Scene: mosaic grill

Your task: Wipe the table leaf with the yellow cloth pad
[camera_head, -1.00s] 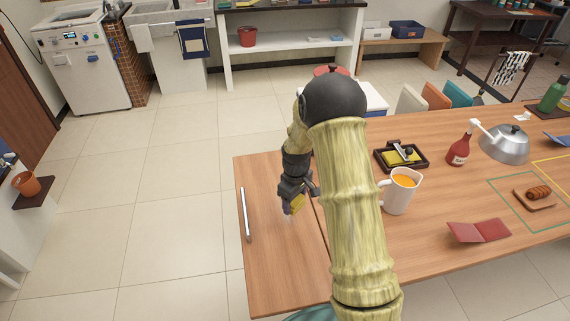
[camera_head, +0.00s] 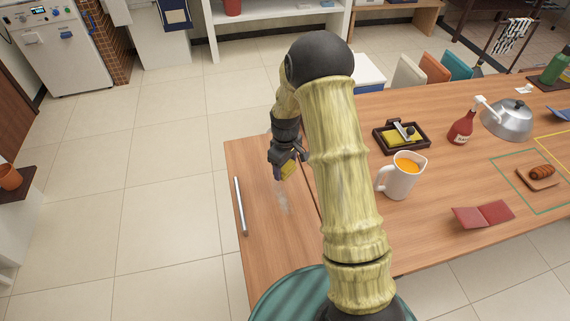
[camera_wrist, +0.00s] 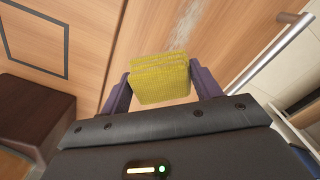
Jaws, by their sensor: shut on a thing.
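The table leaf (camera_head: 262,235) is the wooden section at the left end of the table, set off by a thin seam. A whitish smudge (camera_head: 282,196) lies on it and also shows in the wrist view (camera_wrist: 208,32). My gripper (camera_head: 284,166) is over the leaf, close to the seam and just beyond the smudge. It is shut on the yellow cloth pad (camera_wrist: 160,78), which sits between the two fingers. In the head view the pad (camera_head: 288,171) is small and partly hidden. I cannot tell if it touches the leaf.
A metal bar handle (camera_head: 240,206) runs along the leaf's left edge. Right of my arm are a dark tray (camera_head: 377,139), a white jug (camera_head: 401,180) with orange liquid, a red bottle (camera_head: 461,129), a kettle (camera_head: 508,120) and a red booklet (camera_head: 483,214). The floor left of the leaf is clear.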

